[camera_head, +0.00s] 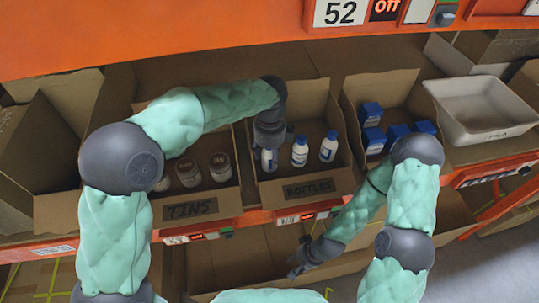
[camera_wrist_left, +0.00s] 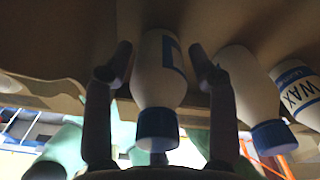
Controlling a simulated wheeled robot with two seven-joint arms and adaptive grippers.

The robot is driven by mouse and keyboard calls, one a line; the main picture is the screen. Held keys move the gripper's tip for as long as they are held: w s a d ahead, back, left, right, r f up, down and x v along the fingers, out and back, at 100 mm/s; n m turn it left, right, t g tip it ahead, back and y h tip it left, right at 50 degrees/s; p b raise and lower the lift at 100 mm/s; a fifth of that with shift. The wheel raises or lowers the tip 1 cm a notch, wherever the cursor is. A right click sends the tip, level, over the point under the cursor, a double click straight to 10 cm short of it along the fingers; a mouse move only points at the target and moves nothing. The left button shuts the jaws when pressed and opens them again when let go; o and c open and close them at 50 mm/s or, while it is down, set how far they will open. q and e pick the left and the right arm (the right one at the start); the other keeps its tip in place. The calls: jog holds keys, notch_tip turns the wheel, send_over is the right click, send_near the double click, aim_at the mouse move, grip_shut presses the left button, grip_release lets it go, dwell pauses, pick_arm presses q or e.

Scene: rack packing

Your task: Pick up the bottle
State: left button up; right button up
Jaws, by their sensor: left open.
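Several white bottles with blue caps stand in the cardboard box marked BOTTLES (camera_head: 307,188). My left gripper (camera_head: 269,146) is over the leftmost bottle (camera_head: 269,160), whose top it hides in the head view. In the left wrist view this bottle (camera_wrist_left: 158,85) lies between the two open fingers (camera_wrist_left: 160,70), one on each side, with no clear contact. The middle bottle (camera_head: 299,151) and the right bottle (camera_head: 328,146) stand beside it. They also show in the left wrist view, the right one with a WAX label (camera_wrist_left: 297,92). My right gripper (camera_head: 300,262) is low, below the shelf edge; its finger opening is unclear.
The box marked TINS (camera_head: 190,208) holds several jars to the left. A box of blue-and-white cartons (camera_head: 372,113) stands to the right, then a white tray (camera_head: 480,105). An orange shelf beam (camera_head: 130,35) runs above. Lower boxes (camera_head: 235,260) sit under the shelf.

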pick_arm(q)
jog(key=shift+s, duration=0.15)
jog(key=shift+c, duration=0.6)
jog(key=c, duration=0.9)
